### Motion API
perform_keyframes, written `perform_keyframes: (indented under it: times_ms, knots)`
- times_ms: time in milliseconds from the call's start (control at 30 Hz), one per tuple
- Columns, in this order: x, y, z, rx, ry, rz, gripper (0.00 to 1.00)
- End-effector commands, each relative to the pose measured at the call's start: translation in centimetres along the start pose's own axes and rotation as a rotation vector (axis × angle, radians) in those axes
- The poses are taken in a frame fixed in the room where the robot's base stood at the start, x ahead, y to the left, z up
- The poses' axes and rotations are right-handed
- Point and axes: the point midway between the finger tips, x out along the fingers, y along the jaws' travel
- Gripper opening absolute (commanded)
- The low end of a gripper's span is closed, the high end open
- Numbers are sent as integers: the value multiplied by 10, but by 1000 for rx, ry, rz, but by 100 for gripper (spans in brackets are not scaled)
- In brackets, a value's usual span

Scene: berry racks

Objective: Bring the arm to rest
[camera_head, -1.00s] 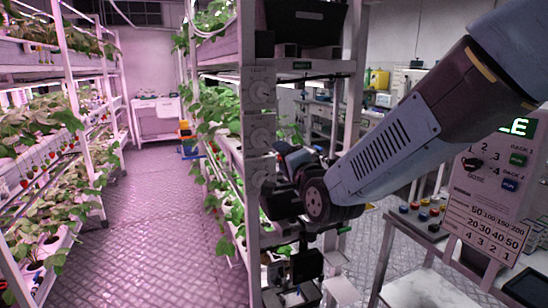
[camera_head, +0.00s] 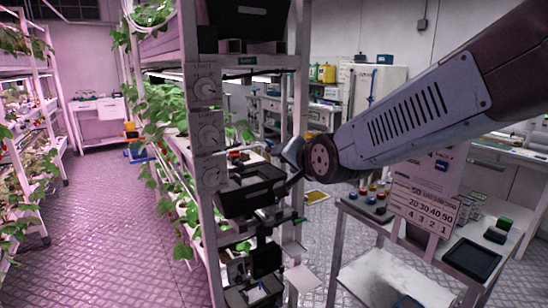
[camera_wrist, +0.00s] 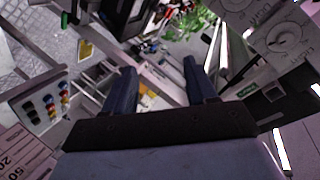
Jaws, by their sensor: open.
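My arm reaches in from the right side of the head view, with its wrist near the end post of the middle plant rack (camera_head: 208,215). My gripper shows in the wrist view (camera_wrist: 158,85) with its two dark fingers apart and nothing between them. In the head view the fingers are mostly hidden behind the wrist joint. The wrist is in front of the rack's right side, close to a black tray (camera_head: 250,190) on a rack shelf. I cannot tell whether they touch.
Dial panels (camera_head: 207,85) are fixed on the rack post. A bench (camera_head: 385,275) with a number board (camera_head: 425,205) and a black tray (camera_head: 472,258) stands at the right. The aisle floor (camera_head: 100,200) at the left is clear.

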Motion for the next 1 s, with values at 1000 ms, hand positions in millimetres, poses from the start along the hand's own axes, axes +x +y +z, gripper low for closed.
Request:
perform_keyframes:
  times_ms: [1000]
  knots:
    - [-235, 160, -5, -494, -530, 573, 57]
